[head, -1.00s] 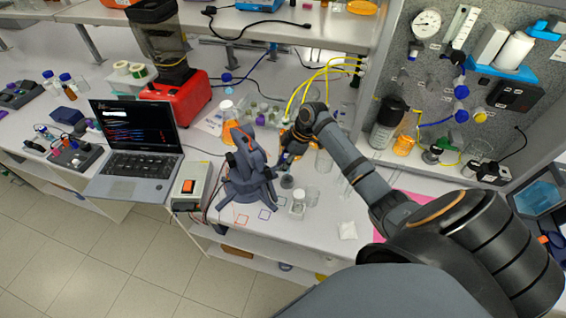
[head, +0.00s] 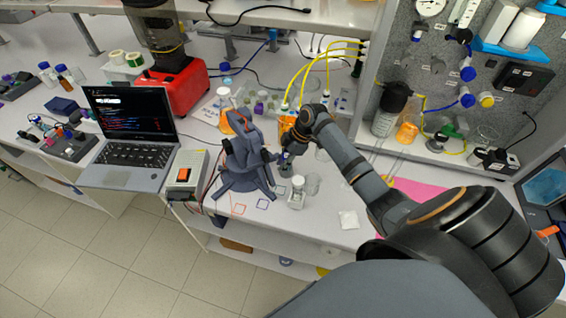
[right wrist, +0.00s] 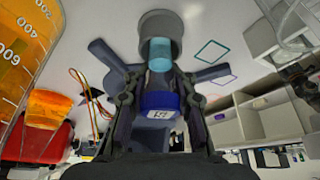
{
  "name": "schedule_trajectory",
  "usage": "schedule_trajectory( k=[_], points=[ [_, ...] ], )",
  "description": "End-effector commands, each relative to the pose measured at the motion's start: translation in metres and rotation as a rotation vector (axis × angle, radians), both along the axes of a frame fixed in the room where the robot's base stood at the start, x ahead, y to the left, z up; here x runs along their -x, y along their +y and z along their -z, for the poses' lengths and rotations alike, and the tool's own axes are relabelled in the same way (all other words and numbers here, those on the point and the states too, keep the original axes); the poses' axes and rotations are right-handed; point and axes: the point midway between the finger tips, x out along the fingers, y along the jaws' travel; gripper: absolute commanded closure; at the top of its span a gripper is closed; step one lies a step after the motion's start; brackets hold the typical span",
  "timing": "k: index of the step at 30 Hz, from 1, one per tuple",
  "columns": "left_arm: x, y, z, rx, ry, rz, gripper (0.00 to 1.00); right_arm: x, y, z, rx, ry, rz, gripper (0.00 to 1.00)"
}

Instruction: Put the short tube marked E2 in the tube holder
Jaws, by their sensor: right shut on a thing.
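My right gripper (head: 289,148) is shut on a short tube with a dark blue cap (right wrist: 160,102) and a pale cyan body (right wrist: 160,54). A small label shows on the cap, but its marking is too small to read surely. The tube's far end is lined up with the mouth of a grey round tube holder (right wrist: 160,22). I cannot tell how far the end is inside the rim. In the head view the tube holder (head: 285,169) stands just below the gripper, which hides most of the tube. My left gripper is not in view.
A slate-blue stand with spread legs (head: 246,172) is close left of the holder. An orange flask (head: 228,122) is behind. A laptop (head: 130,150) is farther left.

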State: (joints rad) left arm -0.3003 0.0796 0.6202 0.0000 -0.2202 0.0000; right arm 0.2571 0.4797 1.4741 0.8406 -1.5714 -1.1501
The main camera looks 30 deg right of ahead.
Motion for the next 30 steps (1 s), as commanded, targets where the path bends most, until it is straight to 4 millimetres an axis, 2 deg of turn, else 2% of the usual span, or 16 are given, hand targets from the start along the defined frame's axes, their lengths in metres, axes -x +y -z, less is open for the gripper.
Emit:
schedule_trajectory(
  k=[1, 5, 6, 12, 23, 26, 30],
  points=[
    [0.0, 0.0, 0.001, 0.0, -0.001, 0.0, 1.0, 0.005, 0.001, 0.008, -0.003, 0.018, 0.002, 0.99],
    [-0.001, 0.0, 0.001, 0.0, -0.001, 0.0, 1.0, 0.006, 0.001, 0.009, -0.003, 0.021, 0.002, 0.99],
    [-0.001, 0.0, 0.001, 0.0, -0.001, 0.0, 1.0, 0.006, 0.001, 0.01, -0.004, 0.022, 0.003, 0.74],
    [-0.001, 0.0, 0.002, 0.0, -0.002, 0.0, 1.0, 0.006, 0.0, 0.01, -0.002, 0.023, 0.003, 0.47],
    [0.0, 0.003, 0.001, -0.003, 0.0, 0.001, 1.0, 0.004, -0.002, 0.005, 0.001, 0.015, 0.002, 0.47],
    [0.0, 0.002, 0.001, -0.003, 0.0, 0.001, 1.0, 0.006, -0.007, -0.007, 0.003, 0.011, 0.003, 0.47],
    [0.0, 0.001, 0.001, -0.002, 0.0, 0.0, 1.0, 0.011, -0.019, -0.038, 0.005, 0.011, 0.002, 0.47]
  ],
)
